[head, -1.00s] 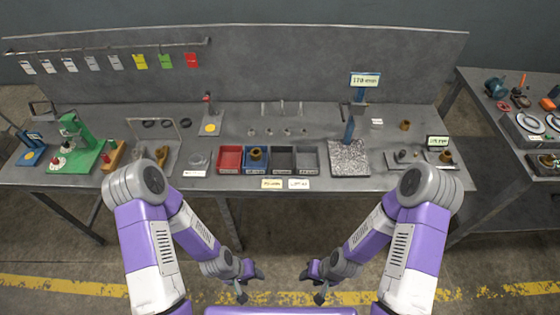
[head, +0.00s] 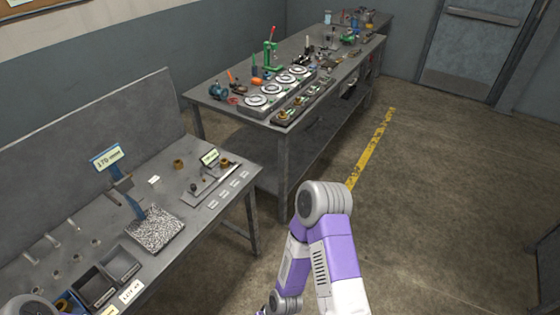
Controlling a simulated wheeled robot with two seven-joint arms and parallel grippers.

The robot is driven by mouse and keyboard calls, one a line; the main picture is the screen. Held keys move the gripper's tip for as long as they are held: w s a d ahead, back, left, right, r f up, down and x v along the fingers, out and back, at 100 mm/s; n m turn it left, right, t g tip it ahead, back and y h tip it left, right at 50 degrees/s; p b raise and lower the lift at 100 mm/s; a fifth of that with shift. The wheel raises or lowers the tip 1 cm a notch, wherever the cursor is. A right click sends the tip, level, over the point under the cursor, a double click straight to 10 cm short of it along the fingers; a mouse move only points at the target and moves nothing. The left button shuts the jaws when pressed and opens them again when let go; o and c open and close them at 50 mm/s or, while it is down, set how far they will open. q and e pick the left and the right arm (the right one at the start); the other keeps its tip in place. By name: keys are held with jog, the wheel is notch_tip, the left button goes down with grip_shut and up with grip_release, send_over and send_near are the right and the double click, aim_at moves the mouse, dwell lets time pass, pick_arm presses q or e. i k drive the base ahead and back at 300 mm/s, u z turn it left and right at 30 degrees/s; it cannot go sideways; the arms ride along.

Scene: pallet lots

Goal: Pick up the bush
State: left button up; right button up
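A brass-coloured ring-shaped bush (head: 178,164) stands on the grey bench near its back edge. A second brass-coloured piece (head: 225,163) sits at the bench's right end, by a small display (head: 209,157). Part of another brass-coloured piece (head: 62,304) shows in the blue bin at the bottom left, mostly cut off by the frame. I cannot tell which one the task means. My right arm reaches down at the bottom middle, in front of the bench, and its gripper is below the frame. My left gripper is out of view too.
A speckled plate (head: 156,229) with a blue post and display lies on the bench, beside dark bins (head: 120,263). A second bench (head: 210,95) with dials and tools stands behind. Open floor (head: 430,220) with a yellow line lies to the right.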

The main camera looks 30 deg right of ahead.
aim_at(224, 163)
jog(key=z, duration=0.45)
jog(key=k, duration=0.65)
jog(key=z, duration=0.95)
jog(key=i, duration=2.35)
jog(key=u, duration=0.8)
